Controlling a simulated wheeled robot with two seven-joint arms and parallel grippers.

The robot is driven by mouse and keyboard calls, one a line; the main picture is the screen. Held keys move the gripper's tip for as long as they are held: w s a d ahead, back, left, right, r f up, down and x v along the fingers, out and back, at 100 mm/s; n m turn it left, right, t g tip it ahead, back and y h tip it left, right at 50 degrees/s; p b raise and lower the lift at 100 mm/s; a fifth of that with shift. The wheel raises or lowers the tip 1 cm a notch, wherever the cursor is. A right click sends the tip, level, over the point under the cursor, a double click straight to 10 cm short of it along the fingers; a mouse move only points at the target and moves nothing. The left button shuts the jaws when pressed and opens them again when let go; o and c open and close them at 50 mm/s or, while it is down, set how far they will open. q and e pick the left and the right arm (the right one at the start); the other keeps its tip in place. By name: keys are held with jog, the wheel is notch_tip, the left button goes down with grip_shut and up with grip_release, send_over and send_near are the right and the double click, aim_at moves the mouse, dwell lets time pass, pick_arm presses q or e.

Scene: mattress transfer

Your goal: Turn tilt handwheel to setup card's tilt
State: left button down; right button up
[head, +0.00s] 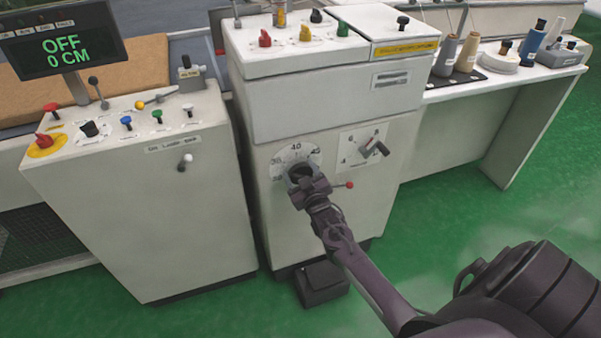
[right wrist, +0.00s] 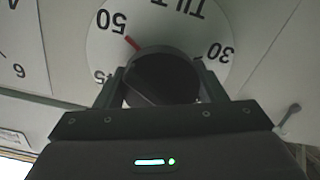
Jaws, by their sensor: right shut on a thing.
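The tilt handwheel (head: 299,171) is a dark round knob on a white dial (head: 284,156) on the front of the middle grey cabinet. My right gripper (head: 304,182) is shut on it from the front. In the right wrist view, the knob (right wrist: 162,76) sits between the two fingers of my right gripper (right wrist: 162,88). The dial there (right wrist: 190,32) appears upside down, with TILT, 30, 45 and 50 readable. A red pointer (right wrist: 131,42) on the knob points at or close to 50. I cannot make out a setup card. My left gripper is not in view.
The left console (head: 150,205) carries several coloured knobs and a display (head: 64,43) reading OFF, 0 CM. A dark pedal (head: 321,281) stands on the green floor.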

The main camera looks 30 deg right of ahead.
jog(key=shift+f, duration=0.1)
jog(key=o, duration=1)
jog(key=v, duration=0.8)
jog(key=shift+w, duration=0.1)
